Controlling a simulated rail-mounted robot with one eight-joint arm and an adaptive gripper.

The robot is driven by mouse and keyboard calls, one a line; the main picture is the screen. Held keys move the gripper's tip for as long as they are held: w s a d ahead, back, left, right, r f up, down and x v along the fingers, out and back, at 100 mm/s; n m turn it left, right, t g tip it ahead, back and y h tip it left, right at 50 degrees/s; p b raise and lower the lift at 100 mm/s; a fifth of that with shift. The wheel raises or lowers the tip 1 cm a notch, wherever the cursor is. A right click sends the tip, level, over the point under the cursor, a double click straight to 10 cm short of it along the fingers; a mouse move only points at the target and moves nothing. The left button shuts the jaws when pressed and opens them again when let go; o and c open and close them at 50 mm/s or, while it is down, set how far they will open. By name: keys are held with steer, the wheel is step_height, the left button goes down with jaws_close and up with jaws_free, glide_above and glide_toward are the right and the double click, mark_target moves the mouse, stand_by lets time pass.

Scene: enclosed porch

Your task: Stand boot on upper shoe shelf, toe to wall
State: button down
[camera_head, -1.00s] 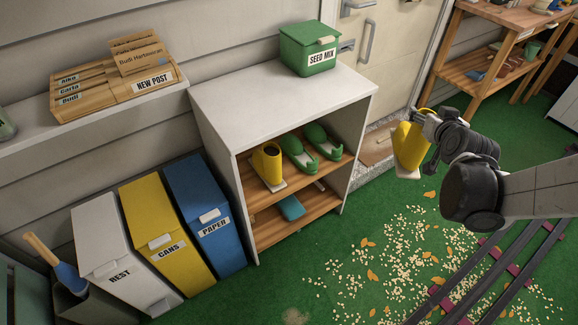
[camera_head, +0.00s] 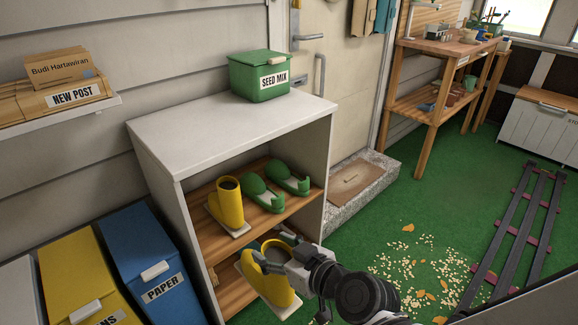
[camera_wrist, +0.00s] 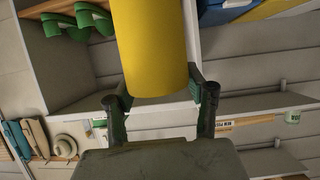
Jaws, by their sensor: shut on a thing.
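My gripper (camera_head: 277,252) is shut on a yellow boot (camera_head: 282,291), gripping it near the top of its shaft. The boot is roughly upright, with its pale sole down, in front of the shoe shelf's open side; any gap to the shelf is hard to judge. In the wrist view its yellow shaft (camera_wrist: 152,45) sits between both fingers. A second yellow boot (camera_head: 228,205) stands upright on the upper shoe shelf (camera_head: 205,238). Two green clogs (camera_head: 264,196) lie to its right on that shelf. The held boot and gripper hide part of the lower shelf (camera_head: 232,296).
A green seed mix box (camera_head: 260,78) stands on the white cabinet top (camera_head: 190,135). The white side panel (camera_head: 312,205) bounds the shelves at right. Blue (camera_head: 150,262) and yellow bins stand at left. Spilled seeds (camera_head: 425,270) lie on the green floor near the rails (camera_head: 505,240).

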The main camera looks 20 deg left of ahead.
steer(key=shift+s+a+f, duration=0.2)
steer(key=shift+s+f, duration=0.05)
steer(key=shift+s, duration=0.1)
steer(key=shift+w+a, duration=0.1)
steer(key=shift+a, duration=0.25)
steer(key=w+a+f+p, duration=0.1)
steer(key=w+a, duration=0.7)
steer(key=a, duration=0.5)
steer(key=w+a+f+p, duration=0.2)
steer(key=w+a, duration=0.6)
steer(key=a, duration=0.5)
steer(key=shift+a+f, duration=0.25)
steer(key=shift+a, duration=0.1)
steer(key=shift+f, duration=0.15)
steer(key=c, duration=1.1)
jaws_free()
steer(key=shift+r, duration=0.2)
